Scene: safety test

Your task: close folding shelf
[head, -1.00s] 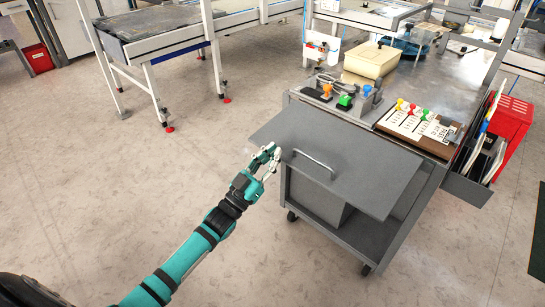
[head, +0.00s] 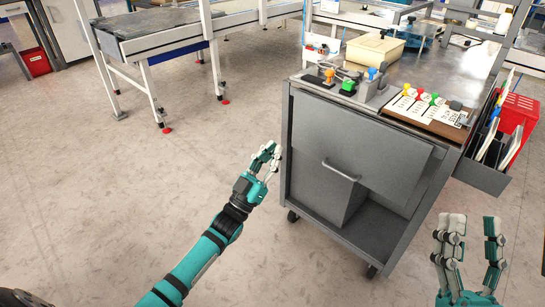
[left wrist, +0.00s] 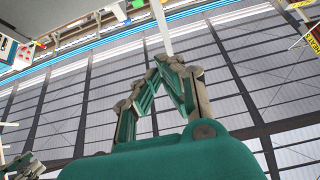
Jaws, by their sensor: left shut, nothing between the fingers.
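The folding shelf (head: 355,150) is a grey panel with a bar handle (head: 341,171) on the near side of the grey cart (head: 425,185). It hangs down nearly flat against the cart's front. My left gripper (head: 268,156) is left of the cart, beside the panel's left edge and apart from the handle. It is shut and empty, and its fingers also show in the left wrist view (left wrist: 160,68), pointing up toward the ceiling. My right gripper (head: 469,232) is at the lower right, to the right of the cart. Its fingers are spread apart with nothing between them.
The cart top holds switches (head: 345,86), a brown board with coloured knobs (head: 428,108) and a cream box (head: 375,50). A side bin (head: 482,176) and a red crate (head: 517,115) are at the cart's right.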

